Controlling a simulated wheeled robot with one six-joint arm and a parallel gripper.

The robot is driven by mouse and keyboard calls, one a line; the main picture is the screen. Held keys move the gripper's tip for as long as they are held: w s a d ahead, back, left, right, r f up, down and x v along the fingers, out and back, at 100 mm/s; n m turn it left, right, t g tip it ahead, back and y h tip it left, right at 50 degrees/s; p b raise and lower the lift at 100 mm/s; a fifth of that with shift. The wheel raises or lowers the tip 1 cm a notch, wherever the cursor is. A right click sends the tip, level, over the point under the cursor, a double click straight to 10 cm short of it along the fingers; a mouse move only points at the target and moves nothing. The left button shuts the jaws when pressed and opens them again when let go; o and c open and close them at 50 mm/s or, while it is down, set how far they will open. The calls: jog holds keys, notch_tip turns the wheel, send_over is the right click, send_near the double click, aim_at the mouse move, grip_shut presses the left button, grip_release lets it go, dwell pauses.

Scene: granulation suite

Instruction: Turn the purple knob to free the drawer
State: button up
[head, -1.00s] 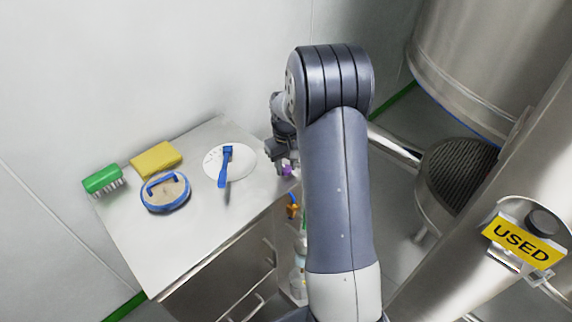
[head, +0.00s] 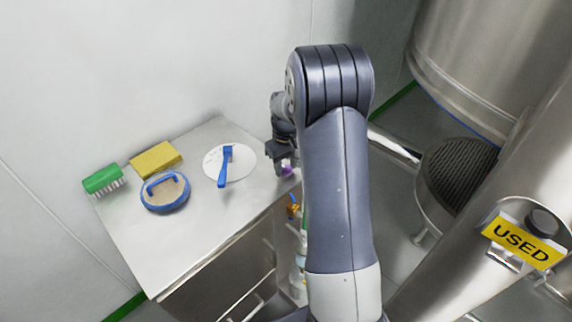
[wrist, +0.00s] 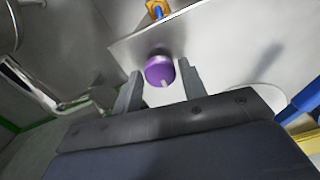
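The purple knob (wrist: 160,70) is a short round cylinder with a pale mark on its rim, on the metal surface. In the wrist view it shows between the tips of my gripper (wrist: 159,84). The fingers are apart, one on each side, with a visible gap to the knob. In the head view a small patch of the purple knob (head: 287,171) shows under my gripper (head: 283,164) at the right corner of the bench; my arm hides much of that area. The drawer front (head: 222,283) is below the bench top, partly hidden by my arm.
The bench top (head: 135,245) holds a green brush (head: 102,179), a yellow sponge (head: 156,159), a blue-rimmed round item (head: 165,193) and a white disc (head: 240,168) with a blue tool (head: 225,168). An orange-and-blue fitting (head: 294,207) is by the bench edge. Steel vessels stand right.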

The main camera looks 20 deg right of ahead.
aim_at(286, 168)
jog(key=shift+o, duration=1.3)
notch_tip(286, 168, up, 11)
jog(key=shift+f, duration=0.1)
notch_tip(286, 168, down, 11)
jog(key=shift+r, duration=0.1)
dwell(0.4)
